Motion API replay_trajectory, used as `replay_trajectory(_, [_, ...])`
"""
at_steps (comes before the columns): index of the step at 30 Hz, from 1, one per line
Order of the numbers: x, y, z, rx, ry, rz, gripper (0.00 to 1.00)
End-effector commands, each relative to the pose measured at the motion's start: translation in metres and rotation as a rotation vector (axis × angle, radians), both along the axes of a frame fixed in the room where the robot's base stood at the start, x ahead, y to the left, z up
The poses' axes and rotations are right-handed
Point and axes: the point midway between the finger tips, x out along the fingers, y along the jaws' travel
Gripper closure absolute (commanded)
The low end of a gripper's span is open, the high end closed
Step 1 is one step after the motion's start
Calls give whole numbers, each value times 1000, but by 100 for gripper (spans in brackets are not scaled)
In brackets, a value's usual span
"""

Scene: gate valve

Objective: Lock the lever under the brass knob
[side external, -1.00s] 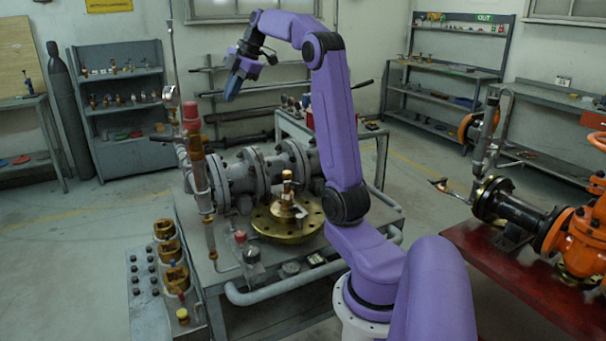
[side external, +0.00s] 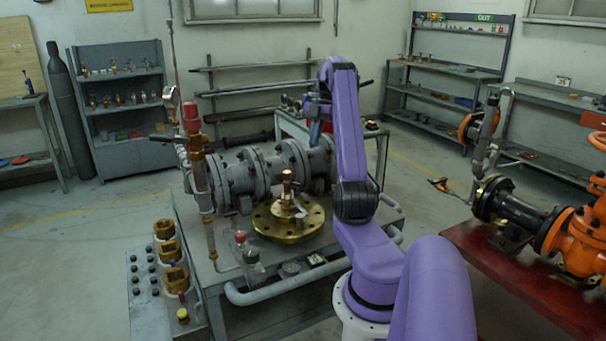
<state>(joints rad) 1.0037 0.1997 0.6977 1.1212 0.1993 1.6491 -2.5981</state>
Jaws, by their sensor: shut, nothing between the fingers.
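A brass-coloured stem with a knob-like top (side external: 287,176) stands upright in the middle of a round brass flange (side external: 262,222) on the workbench. A small pale piece that looks like a lever (side external: 299,211) sits low on the stem, under the knob. Its exact position is too small to tell. My gripper (side external: 315,133) points down behind and to the right of the stem, above the grey pipe flanges, and touches nothing that I can see. It is shut and empty. My own arm link hides part of it.
Grey flanged pipework (side external: 240,177) runs behind the brass flange. A tall pipe with a red cap (side external: 191,117) and a dark side handle (side external: 160,138) stands at left.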

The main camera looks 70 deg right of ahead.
Motion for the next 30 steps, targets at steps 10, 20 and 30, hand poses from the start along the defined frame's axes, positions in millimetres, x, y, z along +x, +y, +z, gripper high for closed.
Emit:
replay_trajectory(10, [2,8,-17,2,1,0,100])
replay_trajectory(20, [6,29,-69,3,2,0,100])
replay_trajectory(30, [12,60,-93,-1,0,0,100])
